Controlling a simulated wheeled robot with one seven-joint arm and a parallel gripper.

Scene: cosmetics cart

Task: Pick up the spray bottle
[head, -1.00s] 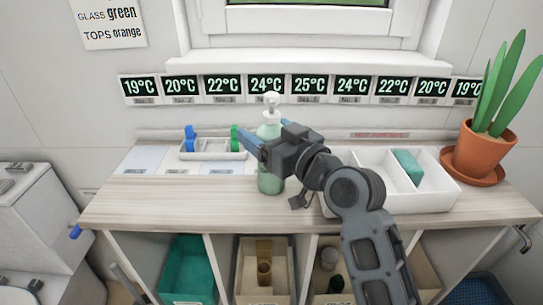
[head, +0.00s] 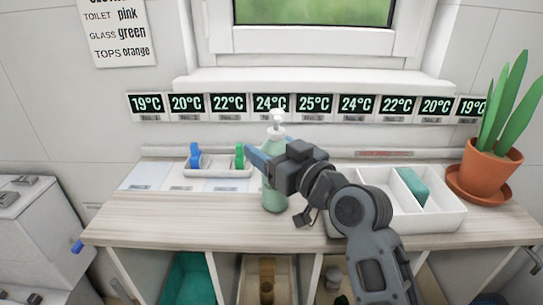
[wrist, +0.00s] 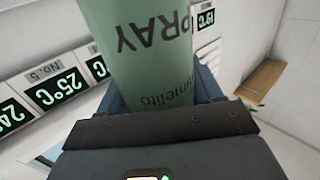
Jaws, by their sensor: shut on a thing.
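The spray bottle (head: 273,197) is pale green with a white pump top and is upright at the middle of the wooden counter. My gripper (head: 268,163) comes from the right and is shut around the bottle's body. In the wrist view, the green bottle (wrist: 145,65) with printed lettering fills the space between my blue fingers. My gripper hides part of its middle in the head view. I cannot tell whether its base touches the counter (head: 150,217).
A white tray (head: 218,174) with blue and green items stands left of the bottle. A divided white box (head: 440,216) holding a teal block is at right, near a potted plant (head: 490,163). Temperature displays (head: 313,105) line the wall behind. Open bins sit below.

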